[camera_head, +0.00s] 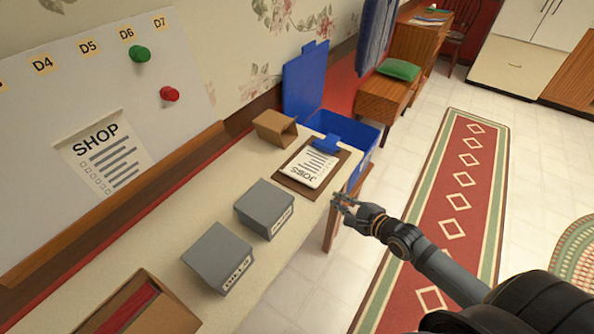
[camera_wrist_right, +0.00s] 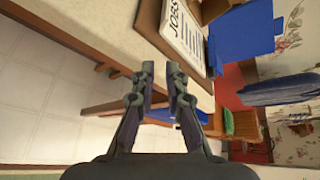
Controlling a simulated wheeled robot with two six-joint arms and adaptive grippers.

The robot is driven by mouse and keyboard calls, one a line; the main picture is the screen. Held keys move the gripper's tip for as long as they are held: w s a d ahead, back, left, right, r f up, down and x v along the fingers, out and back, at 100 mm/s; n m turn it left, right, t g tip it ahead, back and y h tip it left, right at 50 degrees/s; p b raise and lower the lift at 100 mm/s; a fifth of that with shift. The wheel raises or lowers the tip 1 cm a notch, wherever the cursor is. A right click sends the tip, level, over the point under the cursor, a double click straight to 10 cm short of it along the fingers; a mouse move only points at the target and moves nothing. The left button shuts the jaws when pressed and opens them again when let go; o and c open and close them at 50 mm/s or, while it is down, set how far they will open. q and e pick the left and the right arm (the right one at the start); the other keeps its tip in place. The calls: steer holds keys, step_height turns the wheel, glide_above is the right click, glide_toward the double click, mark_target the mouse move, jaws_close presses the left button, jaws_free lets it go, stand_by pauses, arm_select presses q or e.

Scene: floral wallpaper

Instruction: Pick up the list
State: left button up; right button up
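A white paper list headed SHOP (camera_head: 112,160) is on the white board at the left, tilted, its lower end near the table's back edge. A second paper list headed JOBS (camera_head: 310,167) lies on a brown clipboard (camera_head: 289,180) with a blue clip (camera_head: 327,144), on the table's far end. The JOBS list also shows at the top of the right wrist view (camera_wrist_right: 187,30). My right gripper (camera_head: 337,203) is open and empty, beside the table's front edge near the clipboard, apart from it. It also shows in the right wrist view (camera_wrist_right: 161,76). My left gripper is out of view.
Two grey boxes (camera_head: 219,257) (camera_head: 265,208) and a brown open box (camera_head: 274,127) stand on the table (camera_head: 180,232). A blue bin (camera_head: 358,137) stands beyond it. Green (camera_head: 139,54) and red (camera_head: 169,94) pins are on the board. Floor right of the table is clear.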

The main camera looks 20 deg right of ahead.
mark_target(300, 181)
steer(key=shift+m+y, duration=0.8)
steer(key=w+a+b, duration=0.1)
steer(key=w+a+r+b, duration=0.1)
steer(key=a+b, duration=0.1)
steer(key=a+r+b, duration=0.1)
steer(key=a, duration=0.1)
steer(key=shift+w+a+r, duration=0.1)
steer(key=shift+w+r, duration=0.1)
steer(key=shift+w, duration=0.2)
steer(key=shift+b+x, duration=0.6)
steer(key=shift+x, duration=0.45)
steer(key=shift+w+r, duration=0.15)
steer(key=shift+r, duration=0.05)
steer(key=shift+w+a+f+b, duration=0.15)
steer(key=shift+w+b, duration=0.1)
steer(key=shift+b, duration=0.05)
steer(key=b+x, duration=0.1)
steer(key=x, duration=0.3)
steer(key=shift+w+a, duration=0.2)
steer(key=shift+a, duration=0.05)
jaws_close()
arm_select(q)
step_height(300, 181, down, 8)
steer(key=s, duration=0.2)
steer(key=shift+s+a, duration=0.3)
